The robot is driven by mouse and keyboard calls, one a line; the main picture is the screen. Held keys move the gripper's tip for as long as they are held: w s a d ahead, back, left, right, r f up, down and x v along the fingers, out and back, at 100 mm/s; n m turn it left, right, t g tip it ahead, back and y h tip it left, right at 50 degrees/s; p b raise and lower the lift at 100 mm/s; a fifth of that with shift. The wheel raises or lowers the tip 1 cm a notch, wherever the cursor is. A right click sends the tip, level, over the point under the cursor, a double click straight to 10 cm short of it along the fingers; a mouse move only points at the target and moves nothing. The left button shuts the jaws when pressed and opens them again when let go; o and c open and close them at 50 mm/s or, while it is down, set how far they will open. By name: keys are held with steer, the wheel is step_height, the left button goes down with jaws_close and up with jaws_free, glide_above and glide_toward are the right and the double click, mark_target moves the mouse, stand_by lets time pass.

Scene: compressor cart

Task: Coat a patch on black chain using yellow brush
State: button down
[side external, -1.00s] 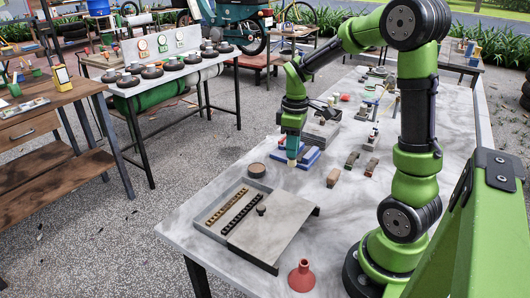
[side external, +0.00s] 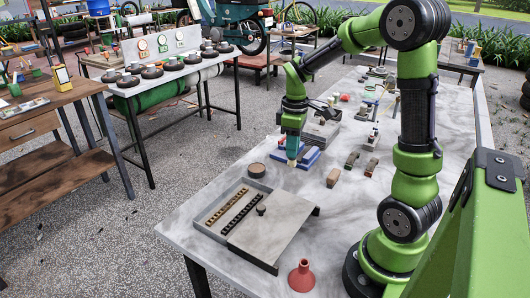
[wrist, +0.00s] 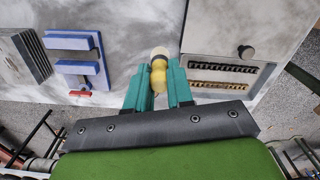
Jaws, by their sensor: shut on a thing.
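My gripper (side external: 293,148) is shut on the yellow brush and holds it bristles down above the marble-topped table. In the wrist view the yellow brush (wrist: 158,76) sits between the teal fingers, with its pale tip pointing away from my gripper. The black chain (side external: 238,214) lies straight in a grey tray (side external: 207,230), beside a brown-gold chain (side external: 226,205). The black chain also shows in the wrist view (wrist: 222,68), to the right of the brush and apart from it. In the side view my gripper is beyond the tray, and the fingers hide most of the brush.
A grey lid with a knob (side external: 285,222) covers the right part of the tray. A round brown container (side external: 256,169) stands behind the tray. Blue blocks (wrist: 75,67) lie left of the brush in the wrist view. A red funnel (side external: 300,275) stands at the near edge.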

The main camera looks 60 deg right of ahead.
steer(key=shift+f, duration=0.2)
steer(key=w+d, duration=0.2)
steer(key=w, duration=1.2)
steer(key=shift+s+f, duration=0.15)
steer(key=shift+f, duration=1.45)
steer(key=shift+s+f, duration=0.1)
steer(key=shift+f, duration=1.5)
steer(key=shift+f, duration=0.65)
step_height(320, 180, up, 7)
steer(key=shift+r, duration=0.1)
